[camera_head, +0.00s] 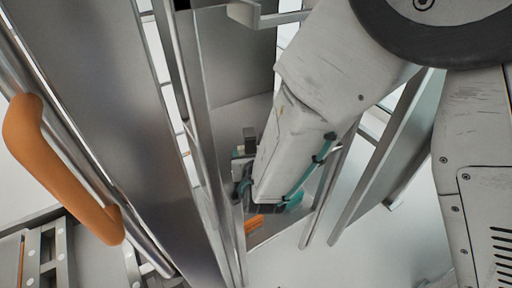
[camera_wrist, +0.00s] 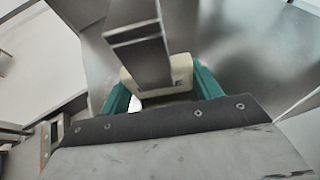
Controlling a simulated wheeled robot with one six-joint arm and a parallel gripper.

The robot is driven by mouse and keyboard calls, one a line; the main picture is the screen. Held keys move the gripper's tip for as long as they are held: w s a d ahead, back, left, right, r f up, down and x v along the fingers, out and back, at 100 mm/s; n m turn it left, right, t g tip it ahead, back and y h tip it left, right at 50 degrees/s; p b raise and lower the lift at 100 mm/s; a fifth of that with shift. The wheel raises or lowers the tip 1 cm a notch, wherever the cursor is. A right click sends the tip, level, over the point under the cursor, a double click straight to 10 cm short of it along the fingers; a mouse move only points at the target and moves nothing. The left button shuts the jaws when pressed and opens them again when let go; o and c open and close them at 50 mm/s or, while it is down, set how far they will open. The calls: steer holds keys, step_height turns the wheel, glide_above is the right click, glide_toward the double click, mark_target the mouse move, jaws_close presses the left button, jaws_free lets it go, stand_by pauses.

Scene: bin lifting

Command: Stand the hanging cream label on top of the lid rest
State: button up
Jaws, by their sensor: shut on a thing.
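The cream label (camera_wrist: 181,68) sits between the teal fingers of my gripper (camera_wrist: 160,92) in the wrist view, and the gripper is shut on it. A flat grey metal bar (camera_wrist: 141,50) crosses in front of the label's middle. I cannot tell whether bar and label touch, or whether this bar is the lid rest. In the head view my gripper (camera_head: 266,198) is low between metal panels, and my arm hides most of the label. A short grey block (camera_head: 250,140) shows just above the fingers there.
A large grey panel with an orange handle (camera_head: 62,172) fills the left of the head view. Thin metal posts (camera_head: 205,150) stand close left of my gripper. Another grey panel (camera_head: 385,150) is to the right. A small orange piece (camera_head: 262,221) lies below the fingers.

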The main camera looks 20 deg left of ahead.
steer(key=shift+f, duration=0.55)
steer(key=o, duration=0.9)
steer(key=shift+f, duration=0.1)
